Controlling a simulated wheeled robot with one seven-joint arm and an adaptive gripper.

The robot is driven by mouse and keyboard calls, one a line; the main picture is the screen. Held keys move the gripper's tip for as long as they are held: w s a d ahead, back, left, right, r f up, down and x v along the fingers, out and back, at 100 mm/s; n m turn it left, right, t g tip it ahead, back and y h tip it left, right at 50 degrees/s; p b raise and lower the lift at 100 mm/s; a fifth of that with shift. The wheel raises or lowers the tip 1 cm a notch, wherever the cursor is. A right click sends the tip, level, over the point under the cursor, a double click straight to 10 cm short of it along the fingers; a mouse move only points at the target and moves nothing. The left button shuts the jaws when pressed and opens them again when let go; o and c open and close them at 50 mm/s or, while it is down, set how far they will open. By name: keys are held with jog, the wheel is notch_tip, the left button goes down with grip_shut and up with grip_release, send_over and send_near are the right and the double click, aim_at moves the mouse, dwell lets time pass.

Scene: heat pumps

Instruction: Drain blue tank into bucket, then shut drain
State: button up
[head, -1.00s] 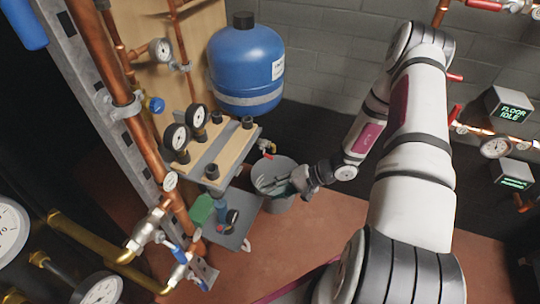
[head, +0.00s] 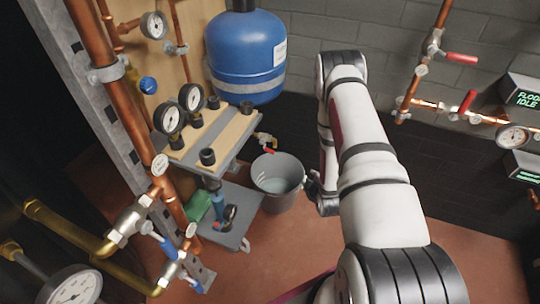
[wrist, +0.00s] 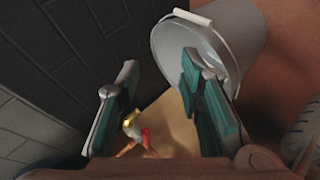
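The blue tank (head: 246,60) hangs against the wall at the upper middle of the head view. Below it is a brass drain valve (head: 266,142) with a red handle; the valve also shows low in the wrist view (wrist: 134,131). A grey bucket (head: 282,203) stands upright on the floor, just right of and below the valve. It also shows at the upper right of the wrist view (wrist: 240,28). My gripper (wrist: 160,72) is open and empty, beside the bucket's right side; its right finger overlaps the rim in the wrist view. I cannot tell whether they touch.
A shelf (head: 215,145) with gauges and a lower grey platform (head: 238,232) stand left of the bucket. Copper pipes and valves (head: 440,108) run along the right wall. The reddish floor (head: 285,250) in front of the bucket is clear.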

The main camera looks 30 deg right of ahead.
aim_at(272, 153)
jog(key=w+a+r+n+t+y+b, duration=0.1)
jog(key=w+a+r+n+t+y, duration=0.25)
jog(key=a+r+t, duration=0.35)
jog(key=shift+m+g+y, duration=0.35)
jog(key=shift+g, duration=0.45)
jog(key=b+x, duration=0.1)
jog(key=x, duration=0.4)
jog(key=b+x, duration=0.2)
jog(key=x, duration=0.2)
jog(key=a+b+x, duration=0.1)
jog(key=b+x, duration=0.1)
jog(key=x, duration=0.3)
jog(key=shift+w+a+f, duration=0.1)
jog(key=shift+w+f, duration=0.15)
jog(key=shift+f, duration=0.1)
grip_shut()
